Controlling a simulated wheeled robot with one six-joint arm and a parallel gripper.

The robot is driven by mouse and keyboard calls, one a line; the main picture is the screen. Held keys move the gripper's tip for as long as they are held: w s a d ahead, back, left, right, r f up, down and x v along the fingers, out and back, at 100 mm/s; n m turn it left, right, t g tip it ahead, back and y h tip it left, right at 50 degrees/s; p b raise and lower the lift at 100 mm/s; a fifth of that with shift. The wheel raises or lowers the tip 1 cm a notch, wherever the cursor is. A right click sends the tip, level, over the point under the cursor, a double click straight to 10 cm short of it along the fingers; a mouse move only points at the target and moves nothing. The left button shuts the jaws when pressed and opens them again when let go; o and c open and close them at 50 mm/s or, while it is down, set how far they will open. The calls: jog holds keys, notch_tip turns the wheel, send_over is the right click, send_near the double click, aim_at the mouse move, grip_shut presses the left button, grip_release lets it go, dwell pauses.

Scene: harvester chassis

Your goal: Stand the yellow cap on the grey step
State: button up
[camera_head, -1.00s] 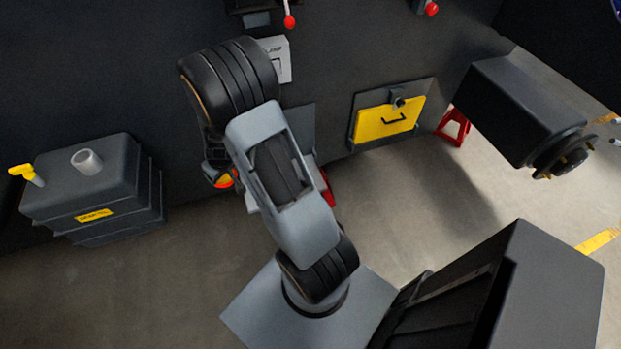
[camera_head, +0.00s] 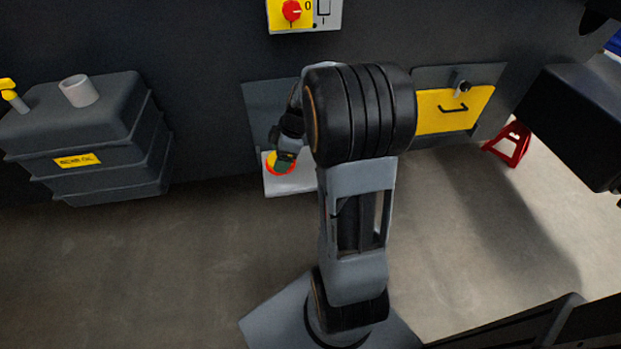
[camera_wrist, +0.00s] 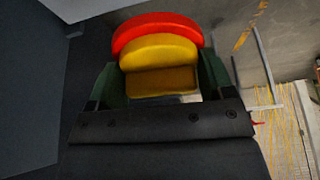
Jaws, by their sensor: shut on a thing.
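The yellow cap (camera_wrist: 160,65) has a red-orange rounded part behind its yellow body in the wrist view. My gripper (camera_wrist: 158,82) is shut on its yellow part, with a dark green finger on each side. In the head view the cap (camera_head: 279,166) shows as a red-orange and yellow patch at the tip of my gripper (camera_head: 285,157). The light grey step (camera_head: 292,186) sticks out low from the dark wall. The cap overlaps the step's left part in the picture; I cannot tell whether they touch. My arm hides the step's right end.
A grey tank (camera_head: 82,127) with an open filler neck stands at left. A yellow hatch (camera_head: 450,108) is right of my arm, and a red stand (camera_head: 508,143) stands beyond it. A dark block (camera_head: 572,120) juts out at right. Floor at front left is clear.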

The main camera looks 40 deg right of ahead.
jog(key=shift+s+d+f, duration=0.1)
jog(key=shift+d+f, duration=0.05)
jog(key=shift+f, duration=0.2)
jog(key=shift+d+f+n+b, duration=0.15)
jog(key=shift+d+n+b, duration=0.15)
jog(key=shift+d+b, duration=0.1)
jog(key=w+d+f, duration=0.1)
jog(key=d+f, duration=0.1)
jog(key=d, duration=0.1)
jog(key=w+d+f+b, duration=0.1)
jog(key=d+f, duration=0.2)
jog(key=d, duration=0.1)
jog(key=w+d+f+b, duration=0.1)
jog(key=w+d+f, duration=0.1)
jog(key=d+f, duration=0.1)
jog(key=shift+d+f, duration=0.2)
jog(key=shift+d, duration=0.55)
jog(key=shift+w+d+f+b, duration=0.1)
jog(key=shift+d+f+b, duration=0.15)
jog(key=shift+f+b, duration=0.15)
jog(key=shift+d+f+b, duration=0.15)
jog(key=shift+f+b, duration=0.35)
jog(key=shift+f, duration=1.1)
jog(key=shift+f, duration=0.1)
